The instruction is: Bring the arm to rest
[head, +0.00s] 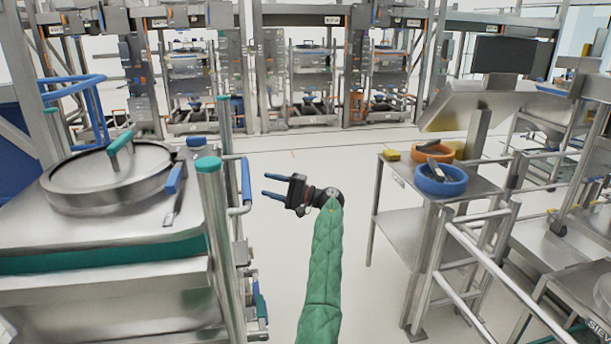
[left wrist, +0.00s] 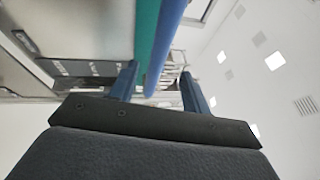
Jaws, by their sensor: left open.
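My left gripper (head: 266,185) is at the end of my green-sleeved arm in the middle of the head view. Its two blue fingers point left and stand apart, with nothing between them. Just left of the fingertips is an upright blue handle (head: 246,181) on the side of a steel bin (head: 90,285); a gap shows between them. In the left wrist view the open fingers (left wrist: 159,70) show, with a blue bar and a green bar (left wrist: 147,35) running beyond and between them. Whether the fingers touch them there I cannot tell. My right gripper is not in view.
The bin has a round lid (head: 75,175) and a green-capped post (head: 208,164). At right stands a steel table (head: 395,175) with an orange ring (head: 447,151) and a blue ring (head: 440,188), beside a metal railing (head: 470,245). White floor (head: 330,160) is clear between bin and table.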

